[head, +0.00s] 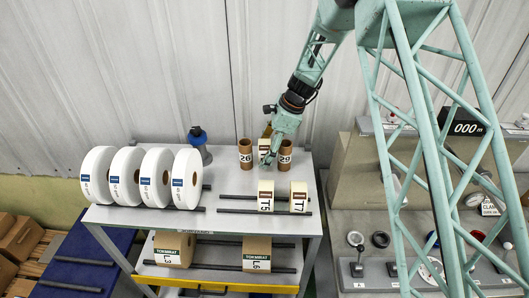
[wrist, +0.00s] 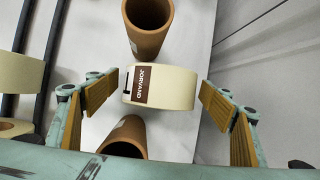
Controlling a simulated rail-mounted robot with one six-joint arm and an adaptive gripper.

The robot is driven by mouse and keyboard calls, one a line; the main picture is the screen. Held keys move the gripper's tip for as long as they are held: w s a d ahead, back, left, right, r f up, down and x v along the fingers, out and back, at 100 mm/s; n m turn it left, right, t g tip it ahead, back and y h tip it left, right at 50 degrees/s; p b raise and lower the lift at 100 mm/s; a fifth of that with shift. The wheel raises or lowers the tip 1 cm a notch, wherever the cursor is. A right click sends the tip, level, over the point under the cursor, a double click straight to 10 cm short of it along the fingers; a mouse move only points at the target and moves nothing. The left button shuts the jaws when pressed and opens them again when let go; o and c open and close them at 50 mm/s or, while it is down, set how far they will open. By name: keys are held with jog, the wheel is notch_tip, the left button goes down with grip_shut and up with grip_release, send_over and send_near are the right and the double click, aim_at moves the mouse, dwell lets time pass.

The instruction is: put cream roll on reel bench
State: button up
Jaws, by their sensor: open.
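A cream roll (wrist: 178,88) with a brown and white label shows in the wrist view between the fingers of my gripper (wrist: 158,82). My gripper is open, with one finger on each side of the roll and a visible gap on both sides. In the head view my gripper (head: 268,160) is low over the back right of the bench (head: 230,168), and the cream roll (head: 263,146) is partly hidden behind it. The roll is between two brown tubes. I cannot tell exactly what it rests on.
Brown tubes (head: 245,154) and (head: 285,155) stand close on either side of the roll. Several large white reels (head: 98,177) sit on bars at the left. Cream rolls T5 (head: 266,196) and T7 (head: 299,197) sit on front bars. A blue-topped object (head: 198,140) stands behind.

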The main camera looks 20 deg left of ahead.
dwell(0.3)
jog(key=c, duration=1.2)
jog(key=shift+o, duration=0.2)
jog(key=shift+r, duration=0.1)
jog(key=shift+r, duration=4.95)
